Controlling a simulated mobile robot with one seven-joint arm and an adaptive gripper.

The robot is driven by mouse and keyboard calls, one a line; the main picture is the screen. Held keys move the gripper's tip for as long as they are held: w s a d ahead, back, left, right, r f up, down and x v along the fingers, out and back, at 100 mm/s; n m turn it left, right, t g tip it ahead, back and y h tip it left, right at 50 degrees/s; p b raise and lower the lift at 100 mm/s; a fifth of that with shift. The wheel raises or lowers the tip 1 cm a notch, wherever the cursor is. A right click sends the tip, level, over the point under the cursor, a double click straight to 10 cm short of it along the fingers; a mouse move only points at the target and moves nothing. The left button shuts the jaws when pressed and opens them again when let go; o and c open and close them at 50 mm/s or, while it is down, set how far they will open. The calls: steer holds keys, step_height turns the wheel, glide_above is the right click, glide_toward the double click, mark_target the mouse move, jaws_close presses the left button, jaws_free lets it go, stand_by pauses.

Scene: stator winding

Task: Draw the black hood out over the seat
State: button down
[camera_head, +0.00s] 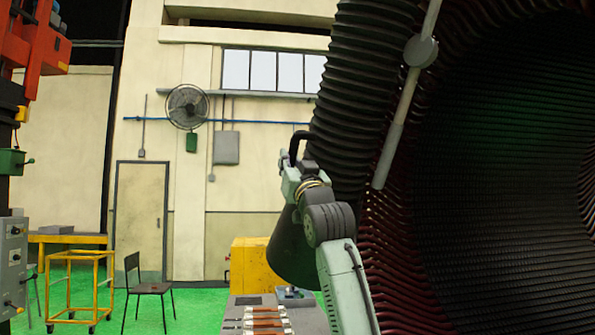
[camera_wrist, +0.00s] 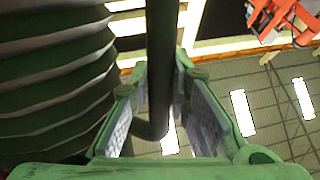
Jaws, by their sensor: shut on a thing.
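The black hood (camera_head: 290,250) is a dark cone, wide end down, partly covered by my arm. A thick black ribbed hose (camera_head: 352,95) comes down above it; ribs also fill the left of the wrist view (camera_wrist: 45,85). My gripper (camera_head: 291,172) is at a black bent bar (camera_head: 295,148) above the hood. In the wrist view my gripper (camera_wrist: 160,85) is shut on this bar (camera_wrist: 159,60), which passes between both fingers. The bar's join to the hood is hidden. A small grey-blue fixture (camera_head: 293,294) on the bench is below the hood; I cannot tell whether it is the seat.
The huge dark stator bore (camera_head: 500,160) fills the right. A pale rod with a round joint (camera_head: 420,50) crosses its edge. The grey bench (camera_head: 235,310) carries several brown-and-white pieces. A yellow cabinet (camera_head: 252,265) stands behind. Green floor at left holds a chair (camera_head: 148,288) and yellow cart (camera_head: 78,285).

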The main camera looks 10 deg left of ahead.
steer(key=shift+s, duration=0.15)
steer(key=c, duration=1.5)
jaws_free()
steer(key=v, duration=1.2)
